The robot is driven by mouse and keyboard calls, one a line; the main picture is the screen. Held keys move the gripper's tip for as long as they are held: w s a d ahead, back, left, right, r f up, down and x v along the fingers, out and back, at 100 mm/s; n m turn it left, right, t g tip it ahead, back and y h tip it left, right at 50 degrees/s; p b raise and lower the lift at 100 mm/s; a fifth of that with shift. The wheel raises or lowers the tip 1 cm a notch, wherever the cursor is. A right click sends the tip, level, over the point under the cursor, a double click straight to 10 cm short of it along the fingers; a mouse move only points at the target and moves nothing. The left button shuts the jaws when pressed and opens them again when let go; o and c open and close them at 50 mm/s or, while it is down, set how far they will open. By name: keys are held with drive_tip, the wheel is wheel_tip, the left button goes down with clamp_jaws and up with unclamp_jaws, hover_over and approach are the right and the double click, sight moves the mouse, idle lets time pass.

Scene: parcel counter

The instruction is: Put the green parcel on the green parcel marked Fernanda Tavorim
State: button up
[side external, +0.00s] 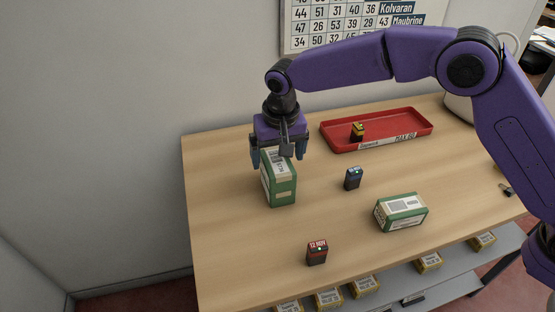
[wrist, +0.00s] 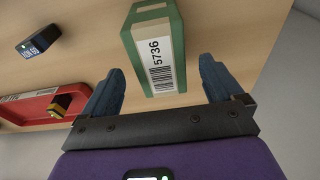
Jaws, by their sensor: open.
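One green parcel (side external: 279,182) stands upright on the counter at the left in the side view, with white labels on it. My gripper (side external: 278,158) is above it, pointing down, with its fingers at the parcel's top. In the wrist view the same parcel (wrist: 155,48) shows a barcode label reading 5736, in front of and between the open fingertips (wrist: 156,80). A second green parcel (side external: 401,212) lies flat on the counter to the right, with a white label on top. I cannot read the name Fernanda Tavorim on either parcel.
A red tray (side external: 333,135) at the back holds a small yellow and black item (side external: 357,131). Small boxes sit on a shelf (side external: 440,291) below.

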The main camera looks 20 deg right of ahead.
sight(283, 168)
wheel_tip(283, 168, up, 9)
drive_tip(key=s, duration=0.1)
drive_tip(key=shift+s+r, duration=0.2)
drive_tip(key=s+d+f+n+g, duration=0.1)
drive_tip(key=s+d+f+n, duration=0.2)
drive_tip(key=s+d+n, duration=0.9)
drive_tip(key=s+d, duration=2)
drive_tip(key=s, duration=0.1)
drive_tip(key=shift+s+d+n+g, duration=0.3)
drive_tip(key=shift+d, duration=0.05)
drive_tip(key=shift+r, duration=0.1)
